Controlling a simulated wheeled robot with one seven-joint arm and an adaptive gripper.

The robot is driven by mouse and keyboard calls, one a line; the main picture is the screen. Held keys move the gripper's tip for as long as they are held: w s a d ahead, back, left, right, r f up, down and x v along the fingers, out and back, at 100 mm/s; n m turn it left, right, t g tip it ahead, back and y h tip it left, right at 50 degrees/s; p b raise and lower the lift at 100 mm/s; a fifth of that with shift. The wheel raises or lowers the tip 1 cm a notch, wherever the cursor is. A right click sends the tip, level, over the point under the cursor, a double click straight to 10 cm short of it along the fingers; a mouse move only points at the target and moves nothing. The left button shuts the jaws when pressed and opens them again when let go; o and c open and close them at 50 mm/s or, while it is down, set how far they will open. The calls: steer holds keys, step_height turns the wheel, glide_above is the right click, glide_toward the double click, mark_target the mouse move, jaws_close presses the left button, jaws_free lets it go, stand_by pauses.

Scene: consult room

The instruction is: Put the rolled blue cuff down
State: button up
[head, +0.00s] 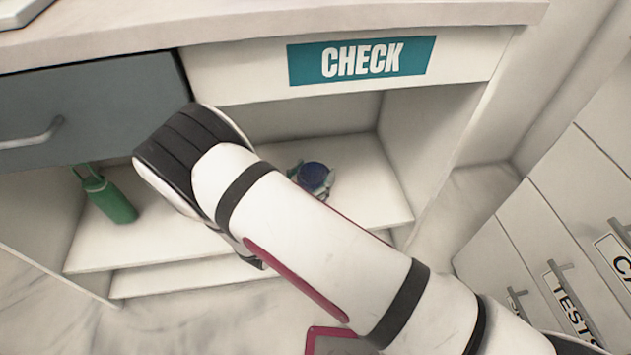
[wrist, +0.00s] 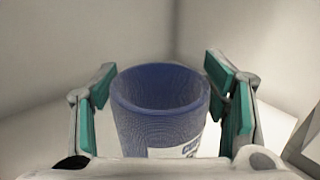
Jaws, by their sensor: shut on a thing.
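The rolled blue cuff (wrist: 165,115) stands upright between the green-padded fingers of my gripper (wrist: 170,105) in the wrist view. It is a dark blue hollow roll with a pale label low on its front. In the head view the cuff (head: 313,176) shows as a small dark blue round top inside the open shelf bay under the CHECK sign (head: 361,60). My gripper (head: 312,183) is around it there, partly hidden by my arm. My gripper is shut on the cuff. The cuff's underside is hidden, so I cannot tell whether it touches the shelf board (head: 375,205).
A green bottle (head: 110,200) stands on the shelf at the left, below a grey drawer (head: 80,110). The bay's right side wall (head: 420,150) is near the gripper. Labelled white drawers (head: 560,260) stand at the right. The shelf right of the cuff is bare.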

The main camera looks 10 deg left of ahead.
mark_target(320, 173)
steer(key=shift+w+d, duration=0.1)
steer(key=shift+w, duration=0.15)
steer(key=shift+w+d+f+b, duration=0.1)
steer(key=shift+w+f+b, duration=0.1)
steer(key=shift+f+b, duration=0.6)
steer(key=shift+w+d+f+b, duration=0.1)
steer(key=shift+w+f+b, duration=0.1)
steer(key=shift+f+b, duration=0.6)
steer(key=shift+f, duration=0.35)
steer(key=o, duration=1.3)
steer(key=shift+r, duration=0.1)
steer(key=shift+s+a+r+p, duration=0.1)
steer(key=shift+s+p, duration=0.1)
steer(key=shift+p, duration=0.2)
steer(key=p+v, duration=0.4)
steer(key=v, duration=0.7)
steer(key=shift+s, duration=0.3)
